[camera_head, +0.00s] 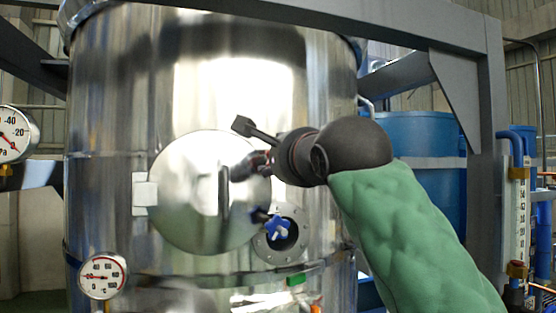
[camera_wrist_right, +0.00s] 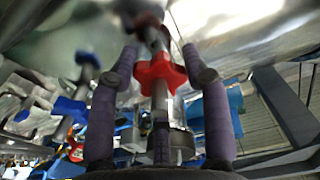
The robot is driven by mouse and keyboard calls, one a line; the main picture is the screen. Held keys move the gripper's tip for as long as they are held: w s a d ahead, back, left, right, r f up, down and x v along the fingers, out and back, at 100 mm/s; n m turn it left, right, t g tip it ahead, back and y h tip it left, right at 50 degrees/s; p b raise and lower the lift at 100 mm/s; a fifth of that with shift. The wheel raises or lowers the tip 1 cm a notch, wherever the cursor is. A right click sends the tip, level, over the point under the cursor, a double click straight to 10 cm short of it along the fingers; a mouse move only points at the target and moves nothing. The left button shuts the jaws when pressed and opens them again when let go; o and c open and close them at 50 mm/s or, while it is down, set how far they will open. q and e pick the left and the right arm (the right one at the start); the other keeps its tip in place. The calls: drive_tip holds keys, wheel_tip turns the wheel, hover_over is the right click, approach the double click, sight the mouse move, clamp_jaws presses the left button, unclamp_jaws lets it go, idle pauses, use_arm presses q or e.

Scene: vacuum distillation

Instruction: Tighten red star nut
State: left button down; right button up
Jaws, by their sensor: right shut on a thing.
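The red star nut (camera_wrist_right: 158,74) sits on a metal rod between the two fingers of my right gripper (camera_wrist_right: 163,68) in the right wrist view. The fingers are closed around it from both sides. In the head view my right gripper (camera_head: 256,163) is in front of the round metal hatch (camera_head: 190,200) of the steel tank, at its upper right edge. The nut is mostly hidden there by the fingers. My left gripper is not in view.
A blue star nut (camera_head: 277,228) stands below my gripper, near a round flanged port (camera_head: 297,250). A dial gauge (camera_head: 102,276) is at lower left. A grey steel frame (camera_head: 470,85) and blue barrels (camera_head: 425,215) stand at the right.

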drive_tip(key=shift+s+d+r, duration=0.1)
drive_tip(key=shift+d+r, duration=0.15)
drive_tip(key=o, duration=1.2)
drive_tip(key=shift+c, duration=0.2)
drive_tip(key=shift+w+f, duration=0.15)
drive_tip(key=shift+w, duration=0.05)
drive_tip(key=shift+s+a, duration=0.1)
drive_tip(key=shift+a, duration=0.05)
drive_tip(key=v, duration=1.2)
